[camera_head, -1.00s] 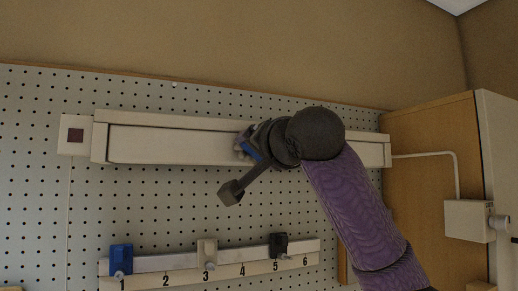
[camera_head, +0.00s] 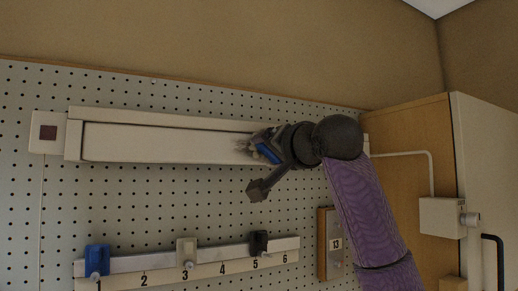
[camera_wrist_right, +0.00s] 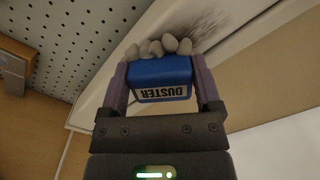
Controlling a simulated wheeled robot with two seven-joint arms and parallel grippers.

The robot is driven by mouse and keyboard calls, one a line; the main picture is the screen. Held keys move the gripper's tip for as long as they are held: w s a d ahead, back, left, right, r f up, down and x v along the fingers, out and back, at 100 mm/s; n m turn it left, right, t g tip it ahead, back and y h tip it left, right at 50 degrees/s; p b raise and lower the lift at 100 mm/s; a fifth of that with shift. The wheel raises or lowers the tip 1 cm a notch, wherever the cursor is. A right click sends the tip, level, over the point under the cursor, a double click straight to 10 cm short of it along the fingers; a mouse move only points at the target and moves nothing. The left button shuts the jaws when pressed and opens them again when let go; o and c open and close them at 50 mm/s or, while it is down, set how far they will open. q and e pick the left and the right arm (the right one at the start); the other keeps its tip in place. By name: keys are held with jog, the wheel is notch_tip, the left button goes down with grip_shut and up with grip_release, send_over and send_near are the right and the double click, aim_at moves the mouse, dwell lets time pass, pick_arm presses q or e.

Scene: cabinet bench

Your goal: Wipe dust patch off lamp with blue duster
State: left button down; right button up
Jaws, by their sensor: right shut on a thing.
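The lamp (camera_head: 160,143) is a long white fixture across the top of the pegboard. A dark dust patch (camera_head: 243,147) shows on its front, just left of my right gripper (camera_head: 268,148). The right gripper is shut on the blue duster (camera_head: 267,153). In the right wrist view the duster (camera_wrist_right: 160,78), lettered DUSTER, sits between the two fingers, its grey tufts (camera_wrist_right: 158,47) at the lamp face. The dust patch (camera_wrist_right: 205,27) shows there as dark streaks right beside the tufts. I cannot tell whether the tufts touch the lamp. My left gripper is not in view.
Below the lamp a numbered rail (camera_head: 215,268) carries a blue holder (camera_head: 97,259), a white one (camera_head: 187,250) and a black one (camera_head: 259,242). A framed panel marked 13 (camera_head: 335,244) hangs right of it. A wooden cabinet (camera_head: 407,150) and a wall box (camera_head: 441,217) stand at right.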

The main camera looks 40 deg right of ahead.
jog(key=shift+s+d+p, duration=0.85)
jog(key=shift+s+d, duration=0.25)
jog(key=shift+d, duration=2.45)
jog(key=shift+w+a+b, duration=0.15)
jog(key=shift+w+a, duration=0.3)
jog(key=shift+a, duration=0.95)
jog(key=shift+w+a+b, duration=0.15)
jog(key=shift+w+a, duration=0.3)
jog(key=shift+a, duration=0.95)
jog(key=shift+w+a+b, duration=0.15)
jog(key=shift+w+a, duration=0.3)
jog(key=shift+a, duration=0.95)
jog(key=shift+w+a, duration=0.3)
jog(key=shift+a, duration=0.6)
jog(key=shift+w+a, duration=0.25)
jog(key=shift+a, duration=0.65)
jog(key=shift+w+a, duration=0.3)
jog(key=shift+a, duration=0.6)
jog(key=shift+s+f, duration=0.1)
jog(key=shift+s, duration=0.1)
jog(key=b, duration=0.2)
send_near(228, 151)
jog(key=shift+w+d, duration=0.1)
jog(key=shift+d, duration=0.05)
